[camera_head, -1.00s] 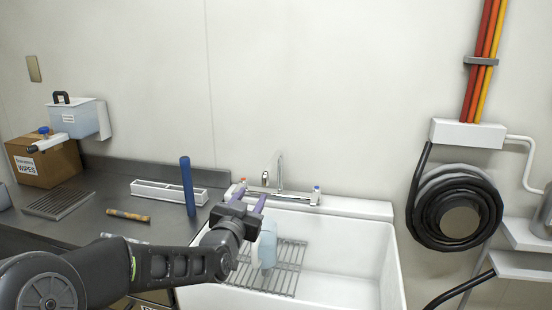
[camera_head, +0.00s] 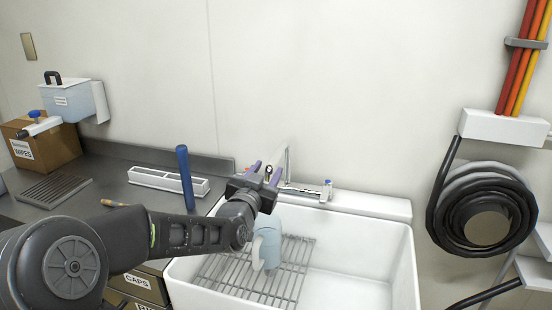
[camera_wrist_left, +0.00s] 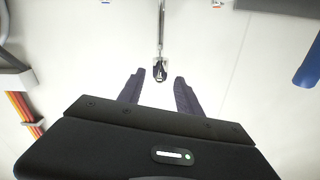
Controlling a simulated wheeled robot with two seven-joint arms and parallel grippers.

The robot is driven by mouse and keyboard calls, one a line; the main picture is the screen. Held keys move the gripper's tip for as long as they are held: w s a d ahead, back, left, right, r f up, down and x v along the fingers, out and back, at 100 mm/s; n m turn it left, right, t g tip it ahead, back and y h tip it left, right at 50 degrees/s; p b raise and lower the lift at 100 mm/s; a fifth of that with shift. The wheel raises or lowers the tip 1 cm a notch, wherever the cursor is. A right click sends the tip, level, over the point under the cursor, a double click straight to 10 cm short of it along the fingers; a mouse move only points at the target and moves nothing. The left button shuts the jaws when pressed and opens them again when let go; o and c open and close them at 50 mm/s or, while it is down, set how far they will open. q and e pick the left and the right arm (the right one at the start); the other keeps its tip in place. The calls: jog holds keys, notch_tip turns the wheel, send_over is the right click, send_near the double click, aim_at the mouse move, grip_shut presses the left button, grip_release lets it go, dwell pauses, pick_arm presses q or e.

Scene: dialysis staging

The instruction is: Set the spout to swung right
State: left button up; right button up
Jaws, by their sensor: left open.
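The chrome faucet spout (camera_head: 287,163) rises behind the white sink, close to the wall, partly hidden by my left gripper (camera_head: 264,170). My left gripper is open, its purple-grey fingers pointing toward the wall. In the left wrist view the spout (camera_wrist_left: 161,35) is a thin chrome tube from the top, with its dark end (camera_wrist_left: 160,70) in the gap between the two open fingertips (camera_wrist_left: 160,75). Clear space shows on both sides of that end. I cannot tell how level the fingers are with it. My right gripper is not in view.
The white sink (camera_head: 350,255) holds a wire rack (camera_head: 225,268) and a pale blue jug (camera_head: 271,245) below my gripper. A blue upright cylinder (camera_head: 186,180) and a white tray (camera_head: 150,180) stand on the counter to the left. A black hose coil (camera_head: 445,215) hangs at right.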

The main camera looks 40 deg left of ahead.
aim_at(275, 158)
pick_arm(q)
jog(key=shift+x, duration=3.85)
grip_shut()
jog(key=shift+r, duration=0.1)
